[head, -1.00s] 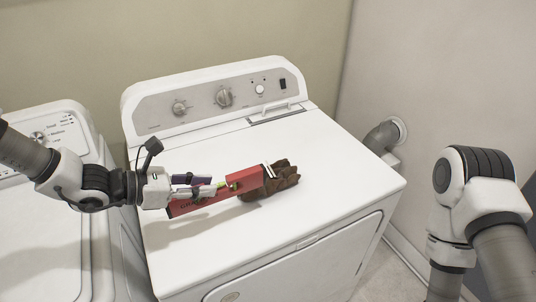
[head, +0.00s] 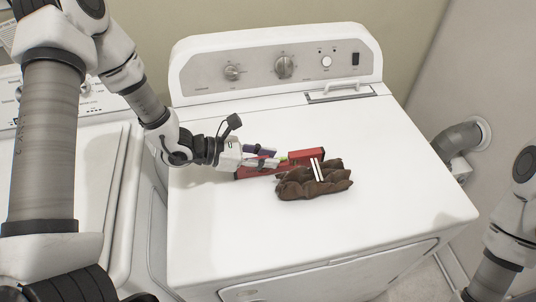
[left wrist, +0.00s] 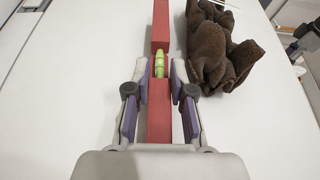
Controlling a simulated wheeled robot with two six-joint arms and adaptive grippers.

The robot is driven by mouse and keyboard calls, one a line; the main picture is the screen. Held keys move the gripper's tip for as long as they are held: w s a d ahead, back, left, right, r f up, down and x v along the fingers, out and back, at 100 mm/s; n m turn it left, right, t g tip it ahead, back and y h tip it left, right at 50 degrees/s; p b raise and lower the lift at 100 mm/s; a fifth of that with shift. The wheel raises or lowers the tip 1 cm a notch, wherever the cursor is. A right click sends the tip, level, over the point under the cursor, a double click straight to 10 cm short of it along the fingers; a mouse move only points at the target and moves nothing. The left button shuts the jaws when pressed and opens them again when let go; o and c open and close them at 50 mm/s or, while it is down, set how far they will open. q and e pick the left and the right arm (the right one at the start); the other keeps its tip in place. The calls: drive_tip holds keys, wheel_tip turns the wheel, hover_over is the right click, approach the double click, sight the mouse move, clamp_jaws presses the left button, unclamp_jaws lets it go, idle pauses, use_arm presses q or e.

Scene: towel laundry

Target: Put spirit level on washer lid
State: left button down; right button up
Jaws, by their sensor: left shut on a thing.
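The spirit level is a red bar (head: 307,155) with a green vial, over the top of the right-hand white machine. My left gripper (head: 277,160) is shut on the spirit level near its vial. The left wrist view shows the bar (left wrist: 160,30) running forward between the two fingers (left wrist: 158,80). I cannot tell whether the bar touches the machine top. The washer lid seems to be the white top (head: 107,180) of the left-hand machine, partly hidden by my left arm. My right gripper is out of view; only part of my right arm shows at the right edge.
A crumpled brown cloth (head: 312,184) lies on the right-hand machine, just in front of the level. The control panel (head: 205,75) with knobs rises behind. A grey vent pipe (head: 458,138) is on the right wall. The machine top's right and front areas are clear.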

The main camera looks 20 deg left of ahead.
use_arm(q)
drive_tip(key=shift+s+r, duration=0.1)
drive_tip(key=shift+s, duration=0.3)
drive_tip(key=shift+b, duration=0.3)
drive_tip(key=c, duration=1)
unclamp_jaws()
drive_tip(key=shift+w+f, duration=0.2)
drive_tip(key=shift+w, duration=0.05)
drive_tip(key=shift+s, duration=0.1)
